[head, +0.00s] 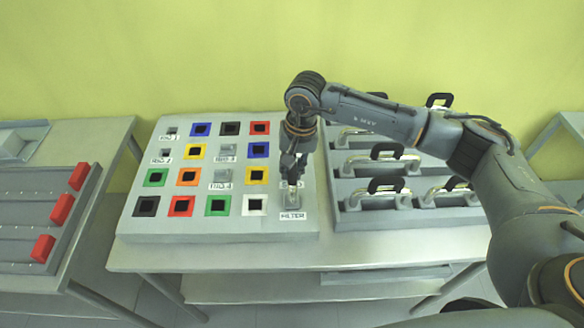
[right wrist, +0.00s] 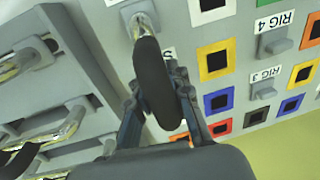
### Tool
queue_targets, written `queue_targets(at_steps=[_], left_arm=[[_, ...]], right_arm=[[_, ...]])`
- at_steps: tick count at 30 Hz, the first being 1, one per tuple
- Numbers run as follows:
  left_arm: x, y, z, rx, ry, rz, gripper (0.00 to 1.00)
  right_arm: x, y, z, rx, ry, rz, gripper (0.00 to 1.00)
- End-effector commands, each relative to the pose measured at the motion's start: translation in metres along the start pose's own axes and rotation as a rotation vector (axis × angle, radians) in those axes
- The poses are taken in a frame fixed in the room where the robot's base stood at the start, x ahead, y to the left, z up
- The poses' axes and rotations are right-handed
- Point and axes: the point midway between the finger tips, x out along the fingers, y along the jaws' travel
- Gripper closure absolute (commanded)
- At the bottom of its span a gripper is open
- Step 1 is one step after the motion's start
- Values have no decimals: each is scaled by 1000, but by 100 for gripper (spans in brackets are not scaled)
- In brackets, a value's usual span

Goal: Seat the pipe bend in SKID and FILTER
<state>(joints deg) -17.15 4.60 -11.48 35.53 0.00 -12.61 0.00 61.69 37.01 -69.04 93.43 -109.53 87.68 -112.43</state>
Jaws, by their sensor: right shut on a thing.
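My right gripper (head: 291,172) is shut on the black handle of a pipe bend (right wrist: 154,80), over the right column of the sloped board. A chrome end of the bend shows at the grey FILTER fitting (head: 291,209), which also shows in the right wrist view (right wrist: 136,12). I cannot tell whether that end is fully in its socket. The SKID fitting is hidden behind the gripper and handle; only part of its label (right wrist: 169,53) shows, an "S". The other end of the bend is hidden too. My left gripper is not in view.
The sloped board (head: 135,225) has several coloured square sockets and RIG fittings. To its right, a grey rack (head: 345,222) holds several chrome bends with black handles. A left table (head: 75,243) has red blocks (head: 62,209). My right arm reaches over the rack.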

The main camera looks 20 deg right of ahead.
Motion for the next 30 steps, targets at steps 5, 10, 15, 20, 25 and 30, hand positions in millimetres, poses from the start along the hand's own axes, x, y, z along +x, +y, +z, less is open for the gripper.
queue_targets(at_steps=[5, 10, 15, 20, 25, 30], left_arm=[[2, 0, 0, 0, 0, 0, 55], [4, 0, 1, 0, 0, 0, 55], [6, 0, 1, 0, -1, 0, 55], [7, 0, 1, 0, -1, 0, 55], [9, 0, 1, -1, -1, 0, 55], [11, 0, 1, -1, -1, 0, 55]], right_arm=[[1, 0, 0, 0, 1, -1, 100], [2, 0, 0, 0, 0, -1, 100], [2, 0, 0, 0, 0, 0, 100], [3, 0, 0, 0, 0, 0, 100], [4, 0, 0, 0, 0, 0, 100], [5, 1, 0, 0, 0, 0, 100]])
